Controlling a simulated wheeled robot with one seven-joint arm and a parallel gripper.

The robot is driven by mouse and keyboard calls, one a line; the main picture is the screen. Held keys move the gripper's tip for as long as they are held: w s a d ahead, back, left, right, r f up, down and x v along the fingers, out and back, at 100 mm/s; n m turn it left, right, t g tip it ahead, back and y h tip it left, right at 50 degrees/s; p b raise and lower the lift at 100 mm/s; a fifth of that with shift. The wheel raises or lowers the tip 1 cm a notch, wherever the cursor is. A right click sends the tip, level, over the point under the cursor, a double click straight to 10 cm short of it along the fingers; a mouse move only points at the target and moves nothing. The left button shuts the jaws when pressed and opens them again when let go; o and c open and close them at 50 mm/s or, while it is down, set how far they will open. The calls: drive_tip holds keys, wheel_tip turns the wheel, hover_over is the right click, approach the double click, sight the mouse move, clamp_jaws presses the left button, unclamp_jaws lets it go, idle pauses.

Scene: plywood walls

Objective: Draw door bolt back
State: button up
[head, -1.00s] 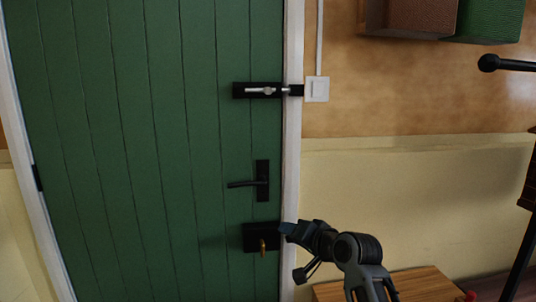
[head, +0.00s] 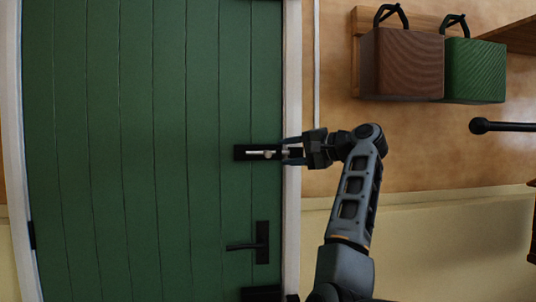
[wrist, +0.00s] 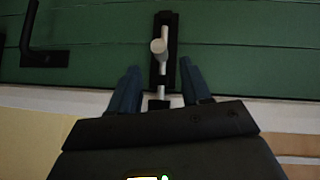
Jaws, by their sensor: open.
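The door bolt (head: 262,154) is a silver rod with a knob on a black plate, near the right edge of the green door (head: 140,130). In the wrist view the bolt knob (wrist: 158,47) stands out from the plate, and the rod runs down toward the frame side. My gripper (head: 290,151) is at the frame end of the bolt, pointing left. In the wrist view my gripper (wrist: 158,82) is open, with one blue finger on each side of the rod. The knob lies just beyond the fingertips. The catch is partly hidden behind my gripper.
A black lever handle (head: 260,243) is below the bolt, and it also shows in the wrist view (wrist: 38,50). A brown bag (head: 402,63) and a green bag (head: 474,70) hang at upper right. A black rod (head: 500,126) juts in from the right.

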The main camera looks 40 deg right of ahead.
sight(268, 154)
drive_tip(key=shift+p+x, duration=0.7)
drive_tip(key=shift+x, duration=3.15)
clamp_jaws()
